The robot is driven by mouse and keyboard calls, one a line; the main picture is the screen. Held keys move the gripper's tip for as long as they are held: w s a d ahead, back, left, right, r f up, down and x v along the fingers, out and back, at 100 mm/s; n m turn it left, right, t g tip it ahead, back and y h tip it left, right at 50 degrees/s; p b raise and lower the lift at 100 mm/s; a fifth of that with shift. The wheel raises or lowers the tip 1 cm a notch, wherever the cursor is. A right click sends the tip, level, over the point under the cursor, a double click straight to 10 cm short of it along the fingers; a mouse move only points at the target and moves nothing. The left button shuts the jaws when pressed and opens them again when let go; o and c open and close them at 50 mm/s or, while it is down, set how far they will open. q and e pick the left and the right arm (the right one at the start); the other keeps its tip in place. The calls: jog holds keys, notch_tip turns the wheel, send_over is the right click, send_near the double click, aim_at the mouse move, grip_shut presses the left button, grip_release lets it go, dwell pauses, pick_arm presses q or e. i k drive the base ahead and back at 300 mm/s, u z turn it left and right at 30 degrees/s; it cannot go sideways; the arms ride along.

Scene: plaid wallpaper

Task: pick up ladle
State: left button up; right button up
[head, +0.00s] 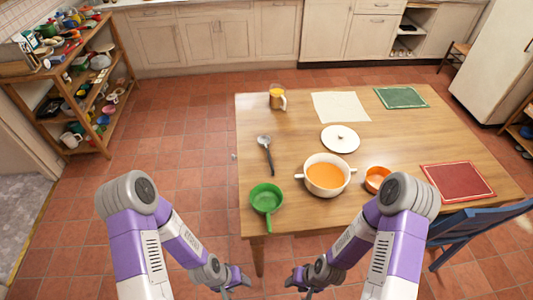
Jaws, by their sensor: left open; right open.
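The ladle (267,153) lies on the wooden table (295,148) near its left edge, with a grey bowl end toward the back and a dark handle toward the front. My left gripper (246,279) is open and empty, low in front of the table's front left corner. My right gripper (291,282) is open and empty, just to the right of the left one. Both grippers are apart from the ladle and nearer to me than the table's front edge.
A green pan (266,200) sits in front of the ladle. A white pot (311,186) of orange soup stands to its right, beside an orange bowl (371,184). A white lid (340,139) and a mug (283,101) are further back. A blue chair (470,229) stands at front right.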

aim_at(263, 140)
jog(key=u, duration=1.9)
jog(key=i, duration=1.5)
jog(key=z, duration=0.25)
